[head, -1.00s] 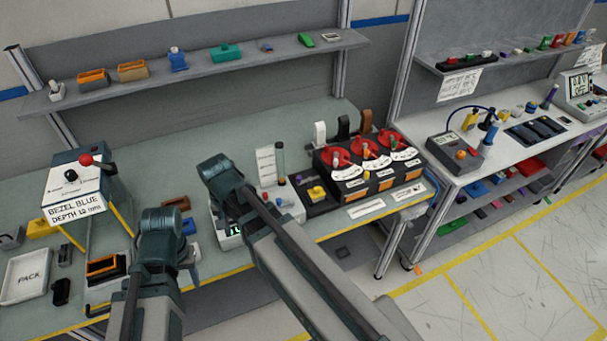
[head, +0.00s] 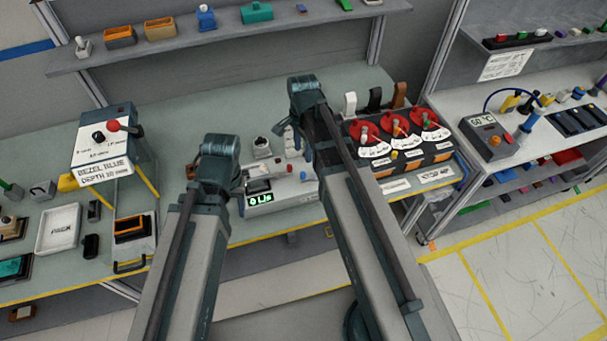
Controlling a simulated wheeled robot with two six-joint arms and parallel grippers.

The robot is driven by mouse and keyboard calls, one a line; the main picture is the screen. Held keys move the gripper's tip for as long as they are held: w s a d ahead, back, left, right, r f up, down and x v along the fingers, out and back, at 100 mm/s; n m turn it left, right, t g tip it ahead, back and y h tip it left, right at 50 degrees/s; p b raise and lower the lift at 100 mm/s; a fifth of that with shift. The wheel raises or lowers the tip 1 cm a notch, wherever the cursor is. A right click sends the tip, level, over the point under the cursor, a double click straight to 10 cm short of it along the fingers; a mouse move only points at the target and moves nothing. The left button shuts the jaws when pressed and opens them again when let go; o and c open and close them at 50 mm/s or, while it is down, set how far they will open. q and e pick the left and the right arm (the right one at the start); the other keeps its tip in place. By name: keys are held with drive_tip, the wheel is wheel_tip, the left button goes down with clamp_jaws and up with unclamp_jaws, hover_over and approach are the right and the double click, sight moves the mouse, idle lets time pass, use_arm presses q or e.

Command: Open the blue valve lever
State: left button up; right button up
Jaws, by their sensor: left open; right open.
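I cannot pick out a blue valve lever for certain. Three red round dials with small levers and white scale labels stand on a dark module (head: 412,158) at the right end of the green bench; the left dial (head: 366,133) is nearest my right arm. My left gripper (head: 238,188) is at the far end of the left arm, over the bench's front, beside a device with a lit green readout (head: 262,198). My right gripper (head: 310,135) is at the far end of the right arm, left of the dials. Both are open; their fingers are mostly hidden by my arms.
A box labelled "BEZEL BLUE" (head: 103,150), a white tray (head: 62,232) and a dark-framed orange part (head: 132,228) stand at left. A shelf (head: 240,30) runs above. A second bench (head: 550,140) is at right, with a gap between the benches.

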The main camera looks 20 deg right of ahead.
sight(303, 173)
wheel_tip(303, 173, down, 12)
drive_tip(key=b, duration=1)
drive_tip(key=shift+r+b, duration=0.15)
drive_tip(key=shift+b, duration=0.25)
clamp_jaws()
